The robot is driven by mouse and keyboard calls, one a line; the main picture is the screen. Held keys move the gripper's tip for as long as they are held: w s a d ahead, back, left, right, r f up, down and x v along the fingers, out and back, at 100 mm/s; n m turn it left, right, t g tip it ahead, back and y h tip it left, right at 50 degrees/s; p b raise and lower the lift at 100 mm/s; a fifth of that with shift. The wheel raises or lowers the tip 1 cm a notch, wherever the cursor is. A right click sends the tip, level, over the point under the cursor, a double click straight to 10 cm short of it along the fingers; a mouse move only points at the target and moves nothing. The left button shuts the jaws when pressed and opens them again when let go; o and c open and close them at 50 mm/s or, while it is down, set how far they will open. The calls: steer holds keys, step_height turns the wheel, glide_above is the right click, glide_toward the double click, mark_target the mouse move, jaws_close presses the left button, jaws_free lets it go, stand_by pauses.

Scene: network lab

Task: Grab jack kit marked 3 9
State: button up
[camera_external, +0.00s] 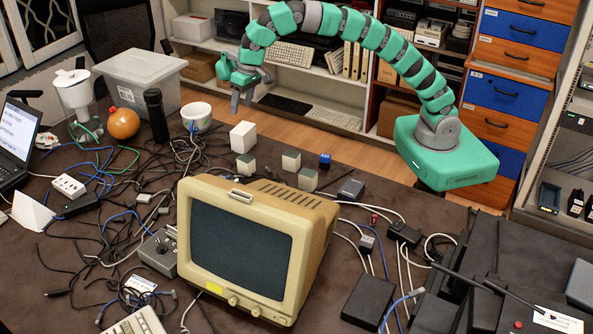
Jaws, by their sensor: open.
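My gripper (242,100) hangs from the green arm at the top, pointing down. It is open and empty, above the far part of the brown table. Below it stands a larger white block (243,137). Several small pale boxes with grey-green sides stand on the table near it: one box (245,165) in front of the white block, a second box (291,160) to the right, and a third box (307,180) nearer the monitor. No marking 3 9 is legible, so I cannot tell which thing is the jack kit.
An old beige monitor (250,250) fills the table's middle front. A small blue box (325,161) and a grey box (350,189) stand right of the pale boxes. Tangled cables cover the left. A white pot (197,117) and black cylinder (156,116) stand at the back.

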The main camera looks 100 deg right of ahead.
mark_target(245, 158)
steer(key=f+g, duration=0.1)
steer(key=f, duration=0.7)
steer(key=f+m+g+b, duration=0.1)
steer(key=f, duration=0.7)
steer(key=d+f+m, duration=0.1)
steer(key=f, duration=0.7)
steer(key=shift+w+g, duration=0.15)
steer(key=shift+g, duration=0.25)
steer(key=shift+c, duration=0.3)
steer(key=shift+a, duration=0.1)
steer(key=c, duration=1.1)
